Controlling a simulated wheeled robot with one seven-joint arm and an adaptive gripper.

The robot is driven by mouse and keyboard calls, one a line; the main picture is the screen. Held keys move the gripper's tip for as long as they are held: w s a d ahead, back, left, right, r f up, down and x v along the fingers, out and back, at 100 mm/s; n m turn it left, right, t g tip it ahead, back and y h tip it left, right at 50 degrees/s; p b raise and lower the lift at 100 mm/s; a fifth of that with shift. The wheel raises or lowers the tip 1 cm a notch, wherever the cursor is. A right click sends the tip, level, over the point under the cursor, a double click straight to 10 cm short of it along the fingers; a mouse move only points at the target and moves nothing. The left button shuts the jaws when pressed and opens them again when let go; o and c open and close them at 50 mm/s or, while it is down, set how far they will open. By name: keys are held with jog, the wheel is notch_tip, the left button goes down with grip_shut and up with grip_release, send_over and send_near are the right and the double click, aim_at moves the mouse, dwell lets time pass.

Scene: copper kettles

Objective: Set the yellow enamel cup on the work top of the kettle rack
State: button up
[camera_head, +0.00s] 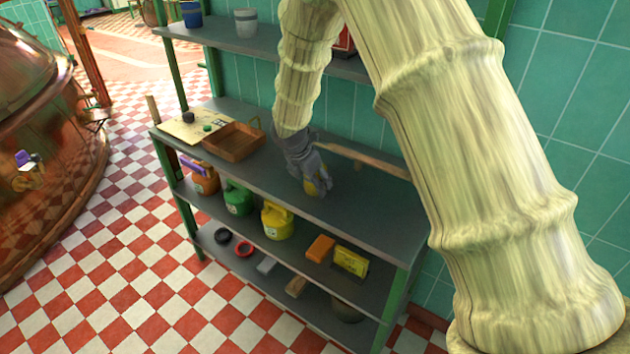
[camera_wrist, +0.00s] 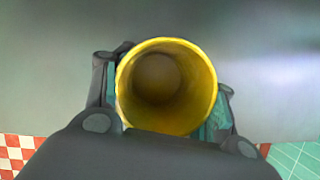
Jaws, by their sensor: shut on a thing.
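The yellow enamel cup (camera_wrist: 166,86) is between the fingers of my gripper (camera_wrist: 163,100), seen from above into its open mouth in the wrist view. In the head view the cup (camera_head: 318,186) shows as a yellow patch at the fingertips of my gripper (camera_head: 315,182). My gripper is shut on the cup, over the grey work top (camera_head: 370,205) of the green-framed kettle rack. The cup looks upright and very close to the work top; I cannot tell whether it touches. Part of the cup is hidden by the fingers.
A wooden tray (camera_head: 234,142) and a pale board (camera_head: 190,127) lie left on the work top. A long wooden handle (camera_head: 360,158) lies behind my gripper. Orange, green and yellow cans stand on the shelf below. The work top's front right is clear. A copper kettle (camera_head: 45,150) stands left.

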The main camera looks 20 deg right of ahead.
jog(key=shift+f, duration=0.1)
jog(key=o, duration=1.1)
jog(key=shift+c, duration=0.2)
jog(key=b+v, duration=0.1)
jog(key=v, duration=1.1)
